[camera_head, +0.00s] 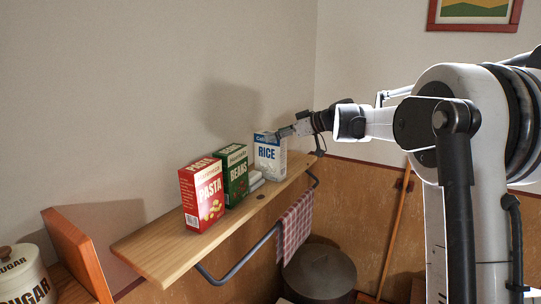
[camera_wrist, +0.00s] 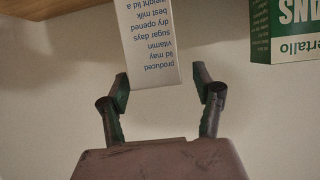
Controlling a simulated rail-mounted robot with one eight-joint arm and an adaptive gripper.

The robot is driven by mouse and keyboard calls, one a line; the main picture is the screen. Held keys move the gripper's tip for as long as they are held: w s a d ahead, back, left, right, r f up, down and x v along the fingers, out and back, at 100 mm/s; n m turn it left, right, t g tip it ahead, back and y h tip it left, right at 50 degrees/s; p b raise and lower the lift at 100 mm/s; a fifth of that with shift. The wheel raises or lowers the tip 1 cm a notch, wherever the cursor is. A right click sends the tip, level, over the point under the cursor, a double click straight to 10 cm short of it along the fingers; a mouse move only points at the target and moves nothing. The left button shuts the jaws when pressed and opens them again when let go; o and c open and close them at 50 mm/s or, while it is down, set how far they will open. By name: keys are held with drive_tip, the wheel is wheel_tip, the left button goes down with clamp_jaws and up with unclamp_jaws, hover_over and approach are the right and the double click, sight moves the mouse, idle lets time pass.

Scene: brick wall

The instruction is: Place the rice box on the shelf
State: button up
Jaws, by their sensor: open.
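The white and blue rice box (camera_head: 267,160) stands upright on the wooden shelf (camera_head: 160,246), toward its far right end. My gripper (camera_head: 285,132) is at the upper part of the box, reaching in from the right. In the wrist view the picture is turned over, and the box's printed side (camera_wrist: 150,42) lies at and between the two spread fingertips of my gripper (camera_wrist: 161,85). The fingers are open, with a gap on each side of the box. The shelf's underside or surface behind the box shows as a brown band along the top of the wrist view.
A red pasta box (camera_head: 203,195) and a green beans box (camera_head: 235,174) stand left of the rice box; the beans box also shows in the wrist view (camera_wrist: 287,30). A small pale item (camera_head: 256,180) lies between beans and rice. A checked towel (camera_head: 294,226) hangs below.

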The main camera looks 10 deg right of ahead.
drive_tip(key=x, duration=0.3)
drive_tip(key=shift+w+p, duration=0.2)
drive_tip(key=shift+p, duration=0.15)
clamp_jaws()
